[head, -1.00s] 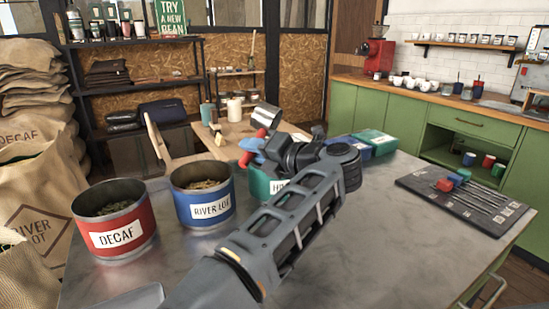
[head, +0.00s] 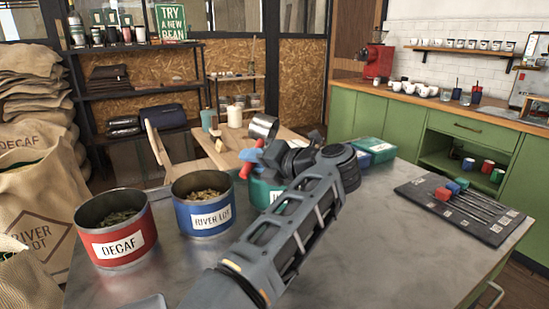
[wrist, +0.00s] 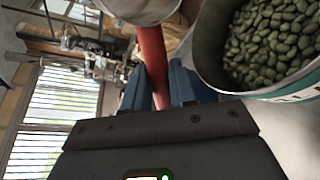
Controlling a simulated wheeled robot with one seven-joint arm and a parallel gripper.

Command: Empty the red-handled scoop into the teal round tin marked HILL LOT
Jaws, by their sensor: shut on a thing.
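My gripper (head: 250,160) is shut on the red handle (wrist: 152,50) of the scoop, its blue fingers on either side. The scoop's metal cup (head: 264,127) is held up beyond the fingers, and its underside or side (wrist: 140,8) shows at the top of the wrist view. I cannot see what is in the cup. The teal tin (head: 259,194) stands on the table, mostly hidden behind my arm, with only the start of its label showing. In the wrist view the teal tin (wrist: 213,75) is right of the scoop, with greenish beans inside.
A blue RIVER LOT tin (head: 204,215) and a red DECAF tin (head: 115,250) stand open to the left, holding beans. Closed blue and green boxes (head: 369,148) lie behind my arm. A dark mat (head: 480,225) with several tools lies right. The front-right tabletop is clear.

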